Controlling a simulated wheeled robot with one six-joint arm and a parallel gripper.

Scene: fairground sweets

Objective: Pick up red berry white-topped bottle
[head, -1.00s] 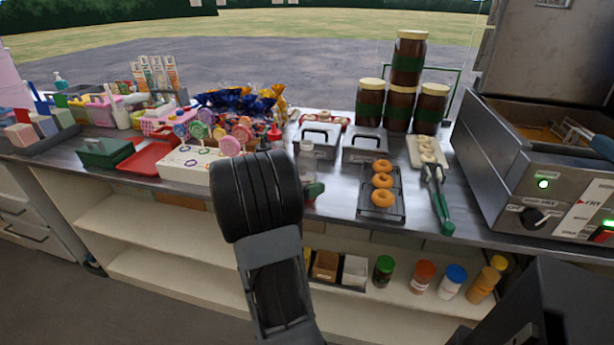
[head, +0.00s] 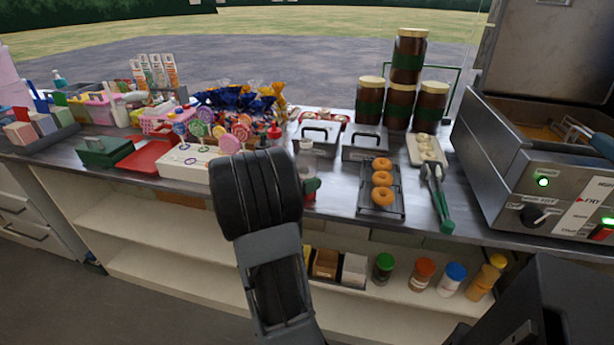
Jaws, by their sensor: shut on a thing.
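A bottle with a pale, whitish top (head: 306,146) stands upright just right of my arm's dark wrist in the head view. A red patch (head: 312,184) shows low on it, and its left side is partly covered by my arm. I cannot read its label. My wrist covers the place where my gripper would be, so its fingers and their contact with the bottle are hidden.
A red-capped bottle (head: 274,134) stands behind my wrist. A white lollipop box (head: 188,166) is at left, lidded metal tubs (head: 364,144) behind, and a doughnut rack (head: 382,208) at right. Tongs (head: 438,200) and a fryer (head: 520,160) lie further right.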

